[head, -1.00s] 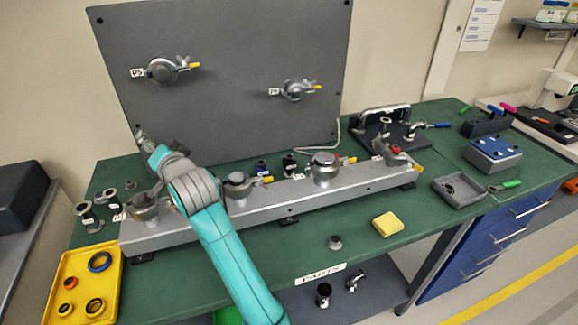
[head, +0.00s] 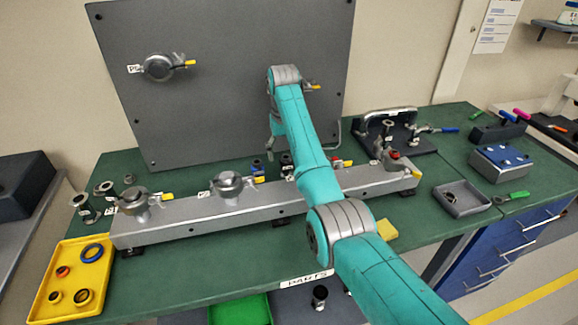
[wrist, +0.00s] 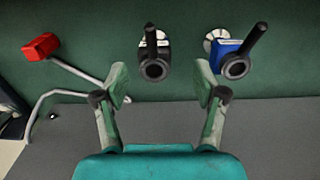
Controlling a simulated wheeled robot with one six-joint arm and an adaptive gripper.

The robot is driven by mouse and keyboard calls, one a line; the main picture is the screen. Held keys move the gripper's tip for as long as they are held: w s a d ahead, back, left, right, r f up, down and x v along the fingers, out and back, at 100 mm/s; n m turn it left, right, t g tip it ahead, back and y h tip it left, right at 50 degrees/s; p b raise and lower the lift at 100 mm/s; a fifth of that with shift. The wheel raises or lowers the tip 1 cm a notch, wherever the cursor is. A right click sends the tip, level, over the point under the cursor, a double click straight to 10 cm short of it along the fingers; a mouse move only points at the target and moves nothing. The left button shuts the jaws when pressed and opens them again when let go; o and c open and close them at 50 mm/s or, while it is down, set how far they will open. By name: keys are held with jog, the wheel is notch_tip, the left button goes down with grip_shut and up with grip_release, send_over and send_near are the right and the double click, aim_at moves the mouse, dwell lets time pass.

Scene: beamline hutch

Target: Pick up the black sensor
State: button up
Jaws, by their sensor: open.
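The black sensor (wrist: 155,58) stands near the middle of the wrist view, with a dark round mouth and a black stem rising from it. In the head view it is a small dark shape (head: 287,161), partly covered by my arm. My gripper (wrist: 163,86) is open and empty. In the wrist view its fingertips are spread to either side of and just below the sensor, apart from it. The head view mostly hides the gripper behind my arm. A similar blue sensor (wrist: 234,62) stands right of the black one in the wrist view.
A red-ended part (wrist: 41,47) and a bent grey rod (wrist: 70,92) lie at left in the wrist view. The long grey rail (head: 200,214) with clamps runs before the sensors. The grey upright panel (head: 220,90) stands behind. A yellow tray (head: 50,310) sits front left.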

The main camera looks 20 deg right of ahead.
aim_at(286, 168)
jog(key=f, duration=0.6)
jog(key=shift+w+d+f, duration=0.15)
jog(key=shift+d+f, duration=0.15)
jog(key=shift+f, duration=0.05)
grip_shut()
